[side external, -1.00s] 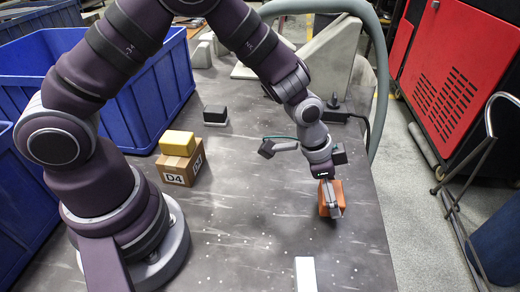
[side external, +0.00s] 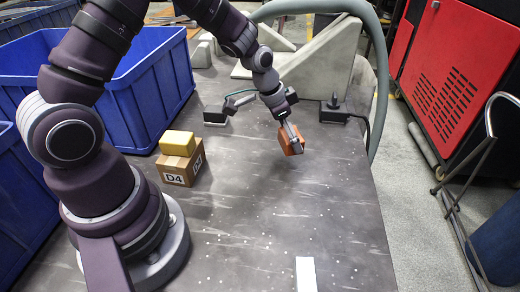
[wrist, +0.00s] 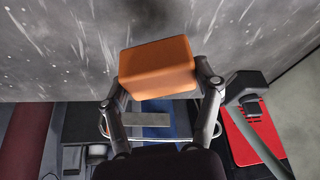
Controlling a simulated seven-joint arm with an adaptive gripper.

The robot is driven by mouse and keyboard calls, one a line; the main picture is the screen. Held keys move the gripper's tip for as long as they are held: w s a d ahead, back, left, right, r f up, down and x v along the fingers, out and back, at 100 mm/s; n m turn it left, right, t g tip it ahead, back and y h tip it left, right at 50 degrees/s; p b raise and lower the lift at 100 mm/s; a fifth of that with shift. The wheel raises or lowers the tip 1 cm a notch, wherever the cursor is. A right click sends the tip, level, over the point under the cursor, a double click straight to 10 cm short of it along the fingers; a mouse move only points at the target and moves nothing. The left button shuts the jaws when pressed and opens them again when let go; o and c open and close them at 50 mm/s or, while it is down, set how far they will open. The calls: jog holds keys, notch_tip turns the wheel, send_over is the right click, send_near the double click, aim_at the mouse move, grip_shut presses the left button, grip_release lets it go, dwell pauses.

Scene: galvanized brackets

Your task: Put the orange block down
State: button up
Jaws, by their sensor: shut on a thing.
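The orange block (side external: 289,143) is held in my gripper (side external: 295,143) above the grey table (side external: 270,220), toward its far right part in the side view. In the wrist view the orange block (wrist: 157,66) sits between the two fingers of my gripper (wrist: 158,82), which are shut on its sides. Table surface shows beyond the block there, with a dark shadow patch. The exact height above the table is hard to tell.
A yellow block (side external: 177,142) rests on a cardboard box marked D4 (side external: 181,168) at the left. A black block (side external: 215,115) stands behind. Blue bins (side external: 120,105) line the left. A white bar (side external: 306,274) lies at the front. The middle of the table is clear.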

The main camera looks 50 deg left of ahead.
aim_at(288, 161)
notch_tip(288, 161, down, 4)
jog(key=shift+f, duration=0.1)
jog(key=o, duration=1.2)
jog(key=shift+f, duration=0.1)
jog(key=shift+o, duration=0.2)
jog(key=d+v, duration=0.1)
jog(key=v, duration=1.4)
jog(key=s+d+r+n+t+y, duration=0.1)
jog(key=s+r+n, duration=0.3)
jog(key=s, duration=0.7)
notch_tip(288, 161, up, 2)
jog(key=shift+s+d+r+y, duration=0.2)
jog(key=shift+s+d+y, duration=0.15)
jog(key=shift+s+y, duration=0.05)
